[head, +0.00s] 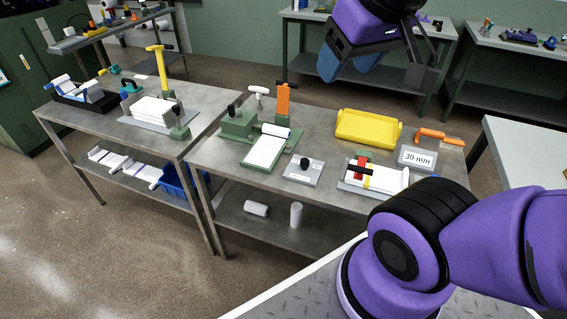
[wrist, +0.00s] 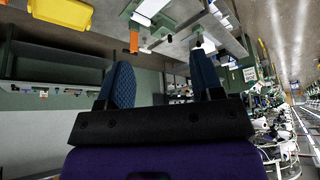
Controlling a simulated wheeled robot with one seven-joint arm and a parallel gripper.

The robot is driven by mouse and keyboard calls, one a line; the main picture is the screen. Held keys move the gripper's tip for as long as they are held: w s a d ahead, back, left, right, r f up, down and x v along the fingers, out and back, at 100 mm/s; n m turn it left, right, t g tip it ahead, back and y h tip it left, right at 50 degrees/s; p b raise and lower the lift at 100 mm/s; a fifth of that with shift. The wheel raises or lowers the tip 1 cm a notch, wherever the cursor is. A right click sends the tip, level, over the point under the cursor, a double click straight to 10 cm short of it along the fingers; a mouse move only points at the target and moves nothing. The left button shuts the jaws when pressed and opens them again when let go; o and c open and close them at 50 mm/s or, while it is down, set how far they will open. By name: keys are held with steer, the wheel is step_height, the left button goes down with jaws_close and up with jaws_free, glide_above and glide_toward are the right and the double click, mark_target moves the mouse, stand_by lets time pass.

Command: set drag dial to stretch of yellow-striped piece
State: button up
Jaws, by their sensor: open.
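A small grey plate with a black knob (head: 305,163), which looks like the drag dial, lies on the middle table in the head view. Its setting is too small to read. A white piece with a yellow stripe (head: 388,180) lies on a flat base at the table's front right, with a red and green clamp-like part (head: 360,168) at its left end. My arm partly hides its right side. My gripper (head: 349,68) is open and empty, high above the back of the table, apart from both. The wrist view also shows its two blue-padded fingers (wrist: 163,72) spread apart.
On the same table are a yellow tray (head: 366,129), an orange-handled brush (head: 440,140), a "30 mm" sign (head: 417,157) and a green device with a white sheet (head: 265,150). An orange upright (head: 283,99) stands behind it. A second table (head: 100,92) stands left.

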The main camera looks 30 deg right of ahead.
steer(key=m+g, duration=0.1)
steer(key=g, duration=0.4)
glide_above(305, 160)
step_height(305, 160, down, 37)
steer(key=shift+r, duration=0.1)
step_height(305, 160, down, 10)
steer(key=shift+r, duration=0.1)
steer(key=shift+c, duration=0.3)
